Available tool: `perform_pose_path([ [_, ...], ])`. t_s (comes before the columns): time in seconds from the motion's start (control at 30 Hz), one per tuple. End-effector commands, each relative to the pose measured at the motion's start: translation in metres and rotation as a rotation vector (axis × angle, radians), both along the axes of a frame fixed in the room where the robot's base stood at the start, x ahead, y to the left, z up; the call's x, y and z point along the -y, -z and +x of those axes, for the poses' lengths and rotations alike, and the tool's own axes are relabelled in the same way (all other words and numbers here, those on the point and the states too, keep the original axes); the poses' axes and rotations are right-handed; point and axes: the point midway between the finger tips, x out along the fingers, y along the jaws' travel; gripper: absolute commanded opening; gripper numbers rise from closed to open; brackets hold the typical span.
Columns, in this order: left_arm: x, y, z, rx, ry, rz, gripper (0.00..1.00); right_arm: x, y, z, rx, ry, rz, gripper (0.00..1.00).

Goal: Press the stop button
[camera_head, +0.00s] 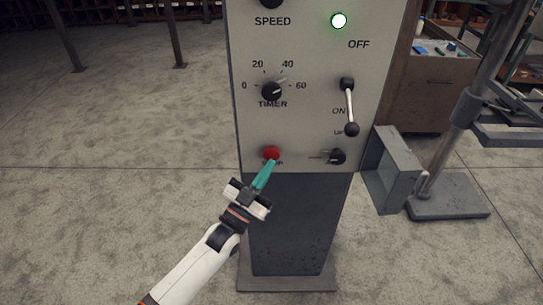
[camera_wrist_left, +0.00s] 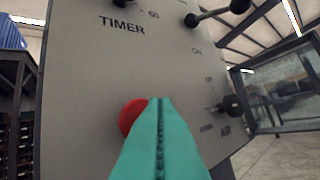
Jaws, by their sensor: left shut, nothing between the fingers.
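The red stop button (camera_head: 271,153) is at the lower left of the grey control panel (camera_head: 310,120). In the left wrist view the button (camera_wrist_left: 130,115) shows just left of my fingertips, partly hidden by them. My left gripper (camera_head: 269,164) has green fingers that are shut and empty. Its tips are at the button's lower edge in the head view, covering part of the label under it. I cannot tell whether they touch the button. My right gripper is not in view.
Above the button is the timer knob (camera_head: 271,91). To the right are a lever (camera_head: 350,110) pointing down near ON and a small black knob (camera_head: 337,156). A green lamp (camera_head: 339,21) is lit. A grey metal box (camera_head: 392,170) juts out at the panel's right. The floor to the left is clear.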

Motion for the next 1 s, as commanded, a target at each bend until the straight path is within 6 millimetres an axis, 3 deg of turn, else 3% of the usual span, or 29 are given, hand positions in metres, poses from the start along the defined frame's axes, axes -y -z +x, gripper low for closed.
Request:
perform_pose_path([
  [1.0, -0.0001, 0.0006, 0.0079, 0.002, -0.001, 0.001, 0.0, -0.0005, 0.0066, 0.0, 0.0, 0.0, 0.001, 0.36],
])
